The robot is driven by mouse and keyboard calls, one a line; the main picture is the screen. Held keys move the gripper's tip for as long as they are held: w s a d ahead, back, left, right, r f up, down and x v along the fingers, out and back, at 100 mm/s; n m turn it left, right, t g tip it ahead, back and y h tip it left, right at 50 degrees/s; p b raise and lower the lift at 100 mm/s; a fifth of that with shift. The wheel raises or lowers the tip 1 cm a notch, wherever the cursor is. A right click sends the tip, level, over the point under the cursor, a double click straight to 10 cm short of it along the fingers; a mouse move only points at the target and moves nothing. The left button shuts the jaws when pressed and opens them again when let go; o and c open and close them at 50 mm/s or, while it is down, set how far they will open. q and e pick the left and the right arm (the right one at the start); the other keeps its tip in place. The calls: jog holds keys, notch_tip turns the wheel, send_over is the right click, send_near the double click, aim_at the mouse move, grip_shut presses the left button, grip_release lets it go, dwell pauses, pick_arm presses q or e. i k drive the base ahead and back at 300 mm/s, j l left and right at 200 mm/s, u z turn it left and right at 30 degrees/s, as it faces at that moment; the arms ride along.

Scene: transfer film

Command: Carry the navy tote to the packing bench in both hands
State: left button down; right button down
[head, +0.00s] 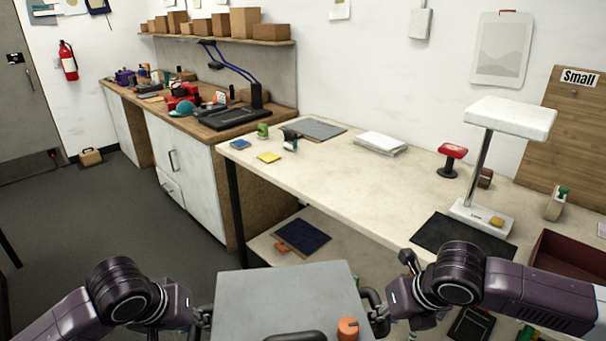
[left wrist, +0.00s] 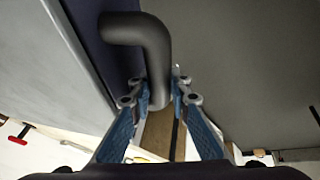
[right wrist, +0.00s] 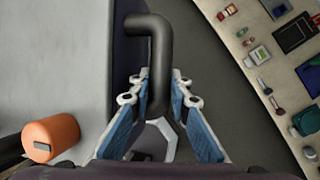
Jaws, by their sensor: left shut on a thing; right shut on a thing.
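The navy tote (head: 285,290) is at the bottom middle of the head view, in front of me, with a flat grey top. Its navy side wall shows in the left wrist view (left wrist: 88,30). My left gripper (head: 204,316) is shut on the dark bent handle (left wrist: 158,50) on its left side. My right gripper (head: 378,312) is shut on the matching handle (right wrist: 160,50) on its right side. The tote's underside is hidden. The cream-topped packing bench (head: 335,170) runs along the wall, beyond and right of the tote.
An orange cylinder (head: 348,328) shows at the tote's top. The bench carries a white lamp-like stand (head: 490,165), a black mat (head: 462,238), a white stack (head: 380,142) and a maroon bin (head: 560,265). Its middle stretch is mostly clear. Open floor (head: 130,215) lies left.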

aim_at(340, 178)
jog(key=i+u, duration=0.25)
jog(key=u, duration=0.15)
jog(key=i+u, duration=0.4)
jog(key=i+j+u, duration=0.1)
jog(key=i+u, duration=0.5)
jog(key=u, duration=0.15)
jog(key=i+u, duration=0.3)
jog(key=i, duration=0.4)
jog(key=i+z, duration=0.2)
jog(key=z, duration=3.35)
